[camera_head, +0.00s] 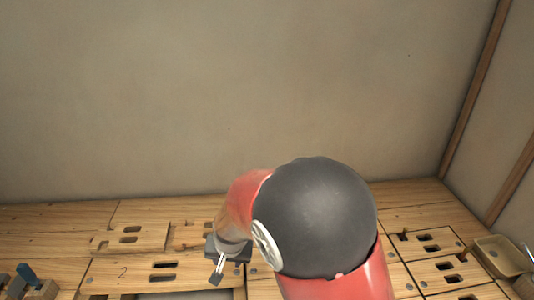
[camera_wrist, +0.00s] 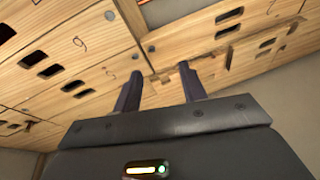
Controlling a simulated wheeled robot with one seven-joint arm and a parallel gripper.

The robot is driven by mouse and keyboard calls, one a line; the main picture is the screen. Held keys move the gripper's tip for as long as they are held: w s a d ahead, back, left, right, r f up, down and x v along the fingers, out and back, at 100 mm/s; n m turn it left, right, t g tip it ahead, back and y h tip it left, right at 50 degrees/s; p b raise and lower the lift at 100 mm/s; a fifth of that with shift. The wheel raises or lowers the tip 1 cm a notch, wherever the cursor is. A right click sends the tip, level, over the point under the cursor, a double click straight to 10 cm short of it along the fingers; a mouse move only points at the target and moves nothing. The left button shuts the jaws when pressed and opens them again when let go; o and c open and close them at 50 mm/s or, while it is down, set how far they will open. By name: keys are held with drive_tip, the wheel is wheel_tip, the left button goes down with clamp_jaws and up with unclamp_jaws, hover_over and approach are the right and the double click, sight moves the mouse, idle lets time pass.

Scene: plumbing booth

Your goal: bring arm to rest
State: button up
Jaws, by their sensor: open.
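My gripper (camera_wrist: 163,84) shows in the wrist view with its two dark fingers apart and nothing between them. Wooden panels with dark slots lie beyond the fingertips. In the head view my gripper (camera_head: 217,272) is small, over the wooden work surface left of the large dark joint of my arm. My red and black arm rises at the lower middle and hides part of the surface. I cannot tell the exact gap between the fingers and the wood.
The wooden work surface (camera_head: 60,218) has slotted panels across it. A tan tray (camera_head: 503,254) is at the right edge. A plain wall (camera_head: 230,90) rises behind, and free air fills the space above the surface.

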drive_tip(key=s+d+r+t, duration=0.1)
drive_tip(key=s+d+r, duration=0.2)
drive_tip(key=d+r, duration=0.5)
drive_tip(key=s+d+r, duration=0.3)
drive_tip(key=d+r, duration=0.5)
drive_tip(key=s+d+r+t+h, duration=0.1)
drive_tip(key=s+d+r, duration=0.4)
drive_tip(key=s+d, duration=0.5)
drive_tip(key=shift+s+t+h+p, duration=0.3)
drive_tip(key=shift+s+h+p, duration=0.15)
drive_tip(key=shift+s, duration=0.5)
